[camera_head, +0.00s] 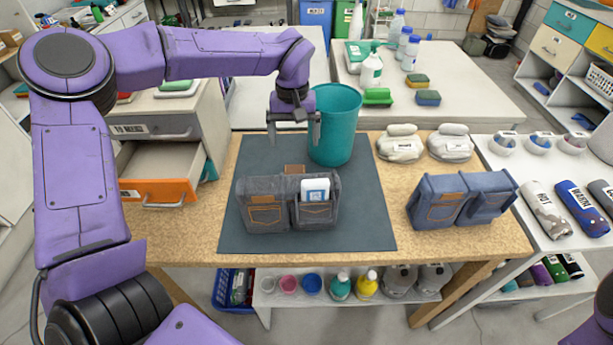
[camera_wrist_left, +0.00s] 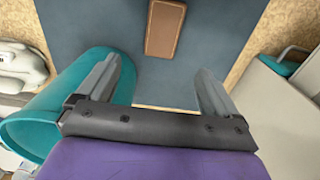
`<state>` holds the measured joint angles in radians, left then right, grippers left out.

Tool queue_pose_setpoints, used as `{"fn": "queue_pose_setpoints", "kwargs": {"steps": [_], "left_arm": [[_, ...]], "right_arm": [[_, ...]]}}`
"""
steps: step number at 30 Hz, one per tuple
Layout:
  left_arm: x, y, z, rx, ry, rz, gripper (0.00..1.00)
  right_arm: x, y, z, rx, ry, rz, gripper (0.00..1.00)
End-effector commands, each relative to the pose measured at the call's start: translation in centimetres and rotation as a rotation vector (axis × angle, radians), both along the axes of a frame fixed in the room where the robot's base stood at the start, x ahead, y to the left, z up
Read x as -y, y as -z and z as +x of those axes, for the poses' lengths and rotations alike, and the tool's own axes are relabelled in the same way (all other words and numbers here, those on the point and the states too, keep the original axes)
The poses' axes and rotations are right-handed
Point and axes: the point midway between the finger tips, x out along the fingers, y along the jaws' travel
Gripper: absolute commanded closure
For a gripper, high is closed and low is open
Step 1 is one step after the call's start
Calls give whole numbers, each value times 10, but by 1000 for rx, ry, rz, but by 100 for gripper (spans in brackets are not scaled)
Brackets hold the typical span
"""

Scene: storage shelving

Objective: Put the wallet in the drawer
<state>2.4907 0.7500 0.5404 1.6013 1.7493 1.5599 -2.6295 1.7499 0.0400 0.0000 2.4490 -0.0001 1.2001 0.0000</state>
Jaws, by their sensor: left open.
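The brown wallet (camera_head: 294,169) lies on the dark mat (camera_head: 360,215), partly hidden behind the denim bag (camera_head: 265,205) in the head view. In the left wrist view the wallet (camera_wrist_left: 165,28) lies flat, beyond the fingertips at the top of the picture. My left gripper (camera_head: 293,140) is open and empty above the mat, short of the wallet and apart from it; its fingers also show in the left wrist view (camera_wrist_left: 160,82). The drawer (camera_head: 158,190) with an orange front stands pulled open at the left, and its visible inside looks empty. My right gripper is out of view.
A teal bin (camera_head: 336,125) stands close beside the left gripper's finger. A blue denim bag (camera_head: 460,200) and grey-white bundles (camera_head: 401,143) sit on the right of the wooden table (camera_head: 405,242). The mat's left strip is clear.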

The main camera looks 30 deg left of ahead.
Motion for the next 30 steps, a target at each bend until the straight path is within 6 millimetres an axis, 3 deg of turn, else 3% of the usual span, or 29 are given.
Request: {"fn": "queue_pose_setpoints", "kwargs": {"steps": [1,4,24,30], "left_arm": [[0,11,0,1,0,0,6],[0,18,0,1,0,1,6],[-3,117,-8,0,0,2,6],[-3,122,-8,1,-2,1,6]], "right_arm": [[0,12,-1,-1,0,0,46],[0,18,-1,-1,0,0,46],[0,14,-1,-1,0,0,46],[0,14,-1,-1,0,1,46]]}}
